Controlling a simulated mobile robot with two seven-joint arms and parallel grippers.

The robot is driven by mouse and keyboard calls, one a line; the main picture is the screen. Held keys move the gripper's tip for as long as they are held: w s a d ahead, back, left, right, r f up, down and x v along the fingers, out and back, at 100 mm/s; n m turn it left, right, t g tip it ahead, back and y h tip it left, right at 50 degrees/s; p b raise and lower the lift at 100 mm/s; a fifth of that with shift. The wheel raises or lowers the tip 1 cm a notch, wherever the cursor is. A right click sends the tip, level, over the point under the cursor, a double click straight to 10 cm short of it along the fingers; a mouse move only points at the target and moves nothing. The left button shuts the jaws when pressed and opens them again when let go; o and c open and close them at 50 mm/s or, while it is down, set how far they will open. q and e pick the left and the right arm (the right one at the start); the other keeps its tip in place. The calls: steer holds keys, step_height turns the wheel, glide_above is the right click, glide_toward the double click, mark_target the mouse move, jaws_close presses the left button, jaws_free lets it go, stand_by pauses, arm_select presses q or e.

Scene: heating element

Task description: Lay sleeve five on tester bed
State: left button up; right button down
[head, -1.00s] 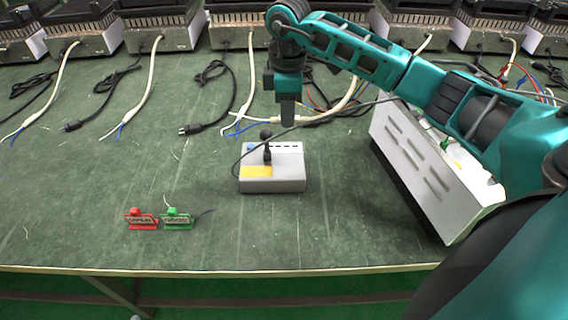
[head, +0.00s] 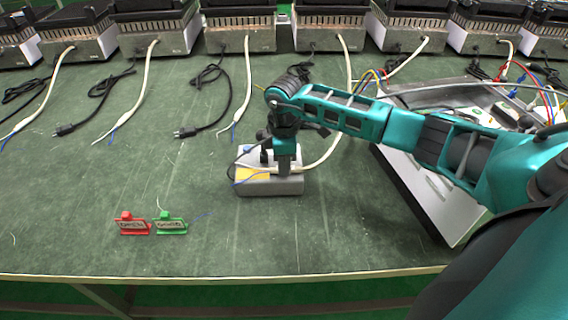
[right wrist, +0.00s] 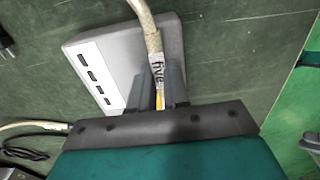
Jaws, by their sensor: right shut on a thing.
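The sleeve marked "five" (right wrist: 157,70) is a pale cable sleeve with dark lettering, seen in the right wrist view between my fingers. My right gripper (right wrist: 160,92) is shut on it, over the tester. The tester (head: 284,186) is a small grey box with a yellow patch, its bed, on top. In the right wrist view the tester (right wrist: 90,45) shows a white strip with several dark slots. The sleeve's cable (head: 327,154) runs up and back to a heater. Blue wire ends stick out left of the gripper. Whether the sleeve touches the bed is hard to tell. My left gripper is not in view.
Several heaters (head: 240,38) line the back edge with cables trailing forward. Red (head: 133,226) and green (head: 171,226) tags stand at the front left. The green table left of the tester is mostly clear.

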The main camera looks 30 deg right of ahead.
steer(key=shift+f, duration=0.1)
steer(key=c, duration=1.1)
jaws_free()
